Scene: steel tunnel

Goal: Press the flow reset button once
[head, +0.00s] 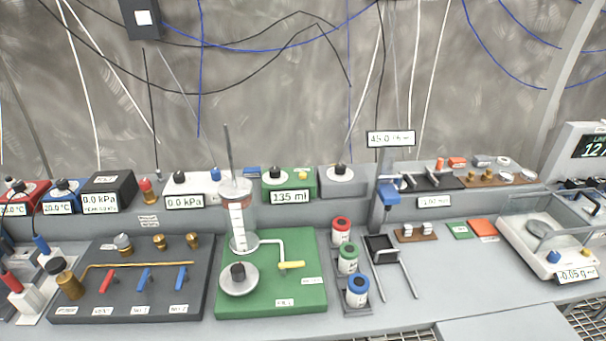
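A small green box (271,186) stands on the raised shelf at the back, near the middle of the bench. Its display (290,197) reads 135 ml. I cannot read any label that names the flow reset button; this yellow one is on the only box showing ml. Neither of my grippers is in view.
A tall glass cylinder with a rod (238,215) stands on a green board (302,300) in front of the box. Red, green and blue canisters (358,292) stand to the right. A dark valve board (80,312) lies left. A balance (540,240) stands far right.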

